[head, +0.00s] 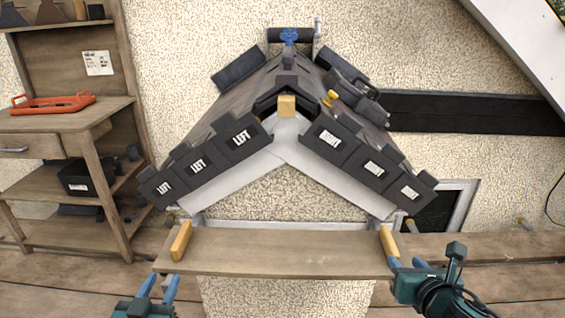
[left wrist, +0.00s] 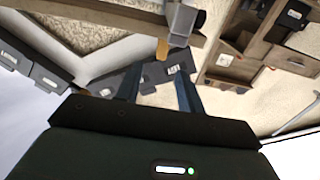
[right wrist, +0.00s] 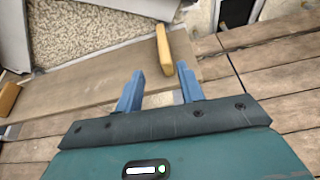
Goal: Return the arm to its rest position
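My left gripper (head: 170,287) is at the lower left of the head view, below the left end of the plank. Its two blue fingers stand apart with nothing between them, also in the left wrist view (left wrist: 158,92). My right gripper (head: 408,265) is at the lower right, by the right end of the plank. In the right wrist view (right wrist: 160,90) its fingers are spread and empty, with a wooden block (right wrist: 164,49) just beyond them. The small roof carries dark tiles marked LEFT (head: 240,138) on one slope and RIGHT (head: 331,138) on the other.
The plank (head: 280,252) with yellow-brown end blocks (head: 181,241) lies in front of the roof. A wooden shelf unit (head: 115,180) with an orange tray (head: 53,103) stands at the left. A dark beam (head: 465,118) runs along the wall at the right.

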